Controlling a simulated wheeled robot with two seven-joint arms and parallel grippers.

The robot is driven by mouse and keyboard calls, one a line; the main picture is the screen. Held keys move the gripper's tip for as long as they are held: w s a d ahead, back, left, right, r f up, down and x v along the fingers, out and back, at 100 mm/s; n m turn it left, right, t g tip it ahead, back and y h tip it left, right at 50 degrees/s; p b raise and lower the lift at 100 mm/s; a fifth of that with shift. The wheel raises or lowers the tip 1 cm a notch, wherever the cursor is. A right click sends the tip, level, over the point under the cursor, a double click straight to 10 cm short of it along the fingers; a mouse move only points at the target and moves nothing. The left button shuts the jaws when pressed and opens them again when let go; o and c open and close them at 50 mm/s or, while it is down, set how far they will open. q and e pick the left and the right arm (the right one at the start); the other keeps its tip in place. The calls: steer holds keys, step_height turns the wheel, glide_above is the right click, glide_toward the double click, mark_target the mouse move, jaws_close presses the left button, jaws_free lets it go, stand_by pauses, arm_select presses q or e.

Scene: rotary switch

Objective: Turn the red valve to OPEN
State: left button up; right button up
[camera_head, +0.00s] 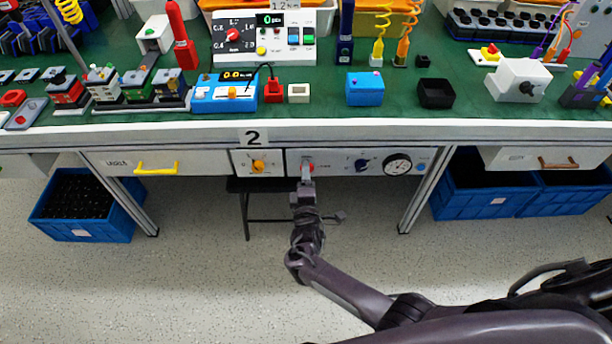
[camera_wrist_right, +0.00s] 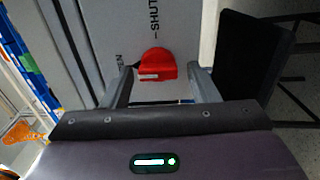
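The red valve (camera_head: 308,167) is a small knob on the grey panel (camera_head: 334,168) under the bench's front edge. It also shows in the right wrist view (camera_wrist_right: 157,63), with a pale mark on its near edge. The word SHUT stands beyond the knob in that view; part of another word, ending in EN, shows beside the left finger. My right gripper (camera_head: 306,181) is in front of the valve. In the wrist view its two fingers (camera_wrist_right: 161,88) are apart, with the valve between or just beyond their tips; contact cannot be told. My left gripper is out of view.
An orange-yellow knob (camera_head: 258,167) is left of the valve. A dark blue knob (camera_head: 362,165) and a round gauge (camera_head: 397,164) are to its right. A black stool (camera_head: 246,186) stands below. Blue crates (camera_head: 80,225) flank the clear floor.

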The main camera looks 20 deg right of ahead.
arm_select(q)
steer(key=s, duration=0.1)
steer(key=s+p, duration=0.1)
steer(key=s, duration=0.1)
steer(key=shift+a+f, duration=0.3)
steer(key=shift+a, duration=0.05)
arm_select(e)
steer(key=v, duration=0.7)
steer(key=shift+s+a+r, duration=0.1)
steer(key=shift+s+a, duration=0.05)
steer(key=shift+s, duration=0.25)
